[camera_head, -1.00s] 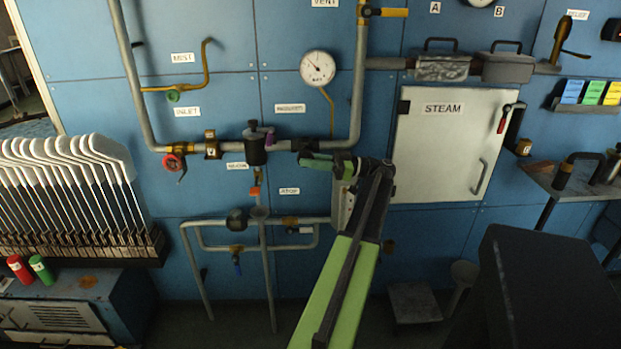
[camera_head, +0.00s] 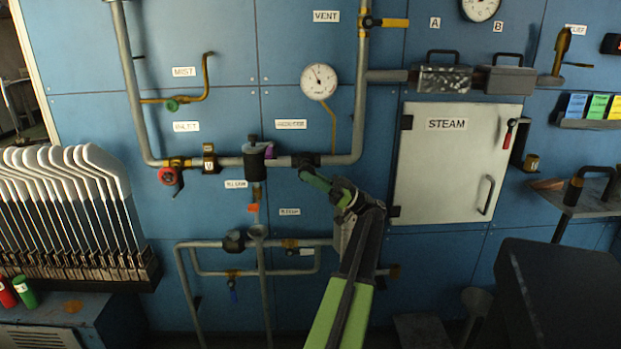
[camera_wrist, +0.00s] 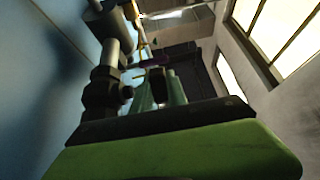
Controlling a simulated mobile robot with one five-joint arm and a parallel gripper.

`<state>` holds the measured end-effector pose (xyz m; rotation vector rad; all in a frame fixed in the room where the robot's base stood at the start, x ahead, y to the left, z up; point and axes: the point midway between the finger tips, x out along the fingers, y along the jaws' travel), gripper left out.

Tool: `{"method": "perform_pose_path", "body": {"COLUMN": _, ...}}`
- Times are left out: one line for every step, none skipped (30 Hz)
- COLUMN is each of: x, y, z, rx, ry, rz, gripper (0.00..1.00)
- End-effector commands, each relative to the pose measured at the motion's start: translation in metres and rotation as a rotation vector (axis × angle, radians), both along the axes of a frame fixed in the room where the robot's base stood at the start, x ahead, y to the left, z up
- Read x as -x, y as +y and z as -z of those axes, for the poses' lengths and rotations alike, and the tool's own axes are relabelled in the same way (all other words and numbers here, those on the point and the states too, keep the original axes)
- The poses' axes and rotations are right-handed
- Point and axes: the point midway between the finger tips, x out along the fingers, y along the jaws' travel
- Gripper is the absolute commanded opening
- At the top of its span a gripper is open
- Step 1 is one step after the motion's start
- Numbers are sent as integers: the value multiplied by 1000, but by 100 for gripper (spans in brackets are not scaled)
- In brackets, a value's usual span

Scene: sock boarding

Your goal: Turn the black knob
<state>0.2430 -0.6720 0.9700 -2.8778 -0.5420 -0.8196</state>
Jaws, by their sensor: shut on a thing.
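The black knob (camera_wrist: 158,85) shows in the wrist view as a dark piece between the two pale green fingers. My gripper (camera_wrist: 159,95) is shut on it. In the head view my gripper (camera_head: 305,175) reaches up-left to a black fitting (camera_head: 305,159) on the horizontal grey pipe, under the pressure gauge (camera_head: 319,81). The fingers largely hide the knob there, so its turn angle cannot be read. The gauge's needle is too small to read exactly.
A black valve body (camera_head: 257,157) with a purple part stands just left on the pipe. A red valve handle (camera_head: 167,176) is further left. The white STEAM door (camera_head: 455,160) is to the right. A rack of white boards (camera_head: 80,215) stands at left.

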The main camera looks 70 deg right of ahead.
Motion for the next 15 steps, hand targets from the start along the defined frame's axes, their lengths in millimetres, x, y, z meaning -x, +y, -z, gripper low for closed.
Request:
{"method": "perform_pose_path", "body": {"x": -3, "y": 0, "z": 1, "rx": 0, "ry": 4, "rz": -2, "gripper": 0}}
{"method": "perform_pose_path", "body": {"x": -3, "y": 0, "z": 1, "rx": 0, "ry": 4, "rz": -2, "gripper": 0}}
{"method": "perform_pose_path", "body": {"x": -3, "y": 0, "z": 1, "rx": 0, "ry": 4, "rz": -2, "gripper": 0}}
{"method": "perform_pose_path", "body": {"x": -3, "y": 0, "z": 1, "rx": 0, "ry": 4, "rz": -2, "gripper": 0}}
{"method": "perform_pose_path", "body": {"x": -3, "y": 0, "z": 1, "rx": 0, "ry": 4, "rz": -2, "gripper": 0}}
{"method": "perform_pose_path", "body": {"x": -3, "y": 0, "z": 1, "rx": -1, "ry": 5, "rz": -2, "gripper": 22}}
{"method": "perform_pose_path", "body": {"x": -3, "y": 0, "z": 1, "rx": -1, "ry": 5, "rz": -2, "gripper": 26}}
{"method": "perform_pose_path", "body": {"x": -3, "y": 0, "z": 0, "rx": 0, "ry": 4, "rz": -1, "gripper": 30}}
{"method": "perform_pose_path", "body": {"x": -2, "y": 0, "z": 0, "rx": 0, "ry": 3, "rz": -1, "gripper": 35}}
{"method": "perform_pose_path", "body": {"x": -2, "y": 0, "z": 0, "rx": 0, "ry": 3, "rz": -1, "gripper": 39}}
{"method": "perform_pose_path", "body": {"x": -2, "y": 0, "z": 0, "rx": 0, "ry": 3, "rz": -1, "gripper": 40}}
{"method": "perform_pose_path", "body": {"x": -2, "y": 0, "z": 0, "rx": 0, "ry": 3, "rz": -1, "gripper": 40}}
{"method": "perform_pose_path", "body": {"x": -1, "y": 0, "z": 0, "rx": 0, "ry": 3, "rz": -1, "gripper": 40}}
{"method": "perform_pose_path", "body": {"x": -1, "y": 0, "z": 0, "rx": 0, "ry": 3, "rz": -1, "gripper": 40}}
{"method": "perform_pose_path", "body": {"x": -1, "y": 0, "z": 0, "rx": 0, "ry": 2, "rz": -1, "gripper": 40}}
